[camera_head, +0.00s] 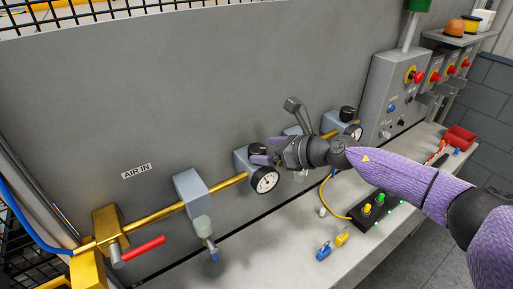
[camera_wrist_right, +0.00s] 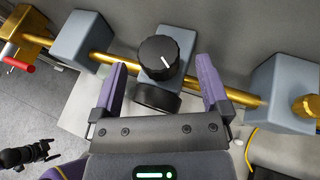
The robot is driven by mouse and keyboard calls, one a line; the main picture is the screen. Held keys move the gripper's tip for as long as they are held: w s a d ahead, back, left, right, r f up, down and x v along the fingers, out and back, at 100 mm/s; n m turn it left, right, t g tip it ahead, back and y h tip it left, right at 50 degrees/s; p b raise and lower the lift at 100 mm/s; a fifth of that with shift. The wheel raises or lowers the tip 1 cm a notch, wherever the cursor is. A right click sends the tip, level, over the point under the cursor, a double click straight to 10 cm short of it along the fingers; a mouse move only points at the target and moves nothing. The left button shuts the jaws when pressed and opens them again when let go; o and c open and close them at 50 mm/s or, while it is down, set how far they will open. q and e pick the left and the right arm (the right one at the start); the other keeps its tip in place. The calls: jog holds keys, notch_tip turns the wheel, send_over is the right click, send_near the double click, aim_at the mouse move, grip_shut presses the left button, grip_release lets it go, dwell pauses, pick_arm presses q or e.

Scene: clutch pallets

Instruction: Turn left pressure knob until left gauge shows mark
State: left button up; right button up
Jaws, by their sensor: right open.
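The left pressure knob (camera_wrist_right: 158,55) is black and ribbed, with a white pointer line, on top of a grey regulator block (camera_wrist_right: 170,82). My right gripper (camera_wrist_right: 165,75) is open, with one purple finger on each side of the block and apart from the knob. In the head view this gripper (camera_head: 262,153) is over the block and partly hides the knob. The left gauge (camera_head: 266,181) has a white dial; its needle and mark are too small to read. The wrist view shows only its dark rim (camera_wrist_right: 157,99). My left gripper does not show clearly.
A brass pipe (camera_head: 232,184) runs along the grey panel through the blocks. A second gauge (camera_head: 355,131) with a black knob stands to the right. A red-handled valve (camera_head: 142,249) is at lower left. A black button box (camera_head: 375,208) and padlocks (camera_head: 324,251) lie on the ledge.

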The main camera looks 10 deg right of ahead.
aim_at(263, 150)
jog(key=x, duration=0.3)
jog(key=shift+w+a, duration=0.15)
jog(key=shift+a, duration=0.05)
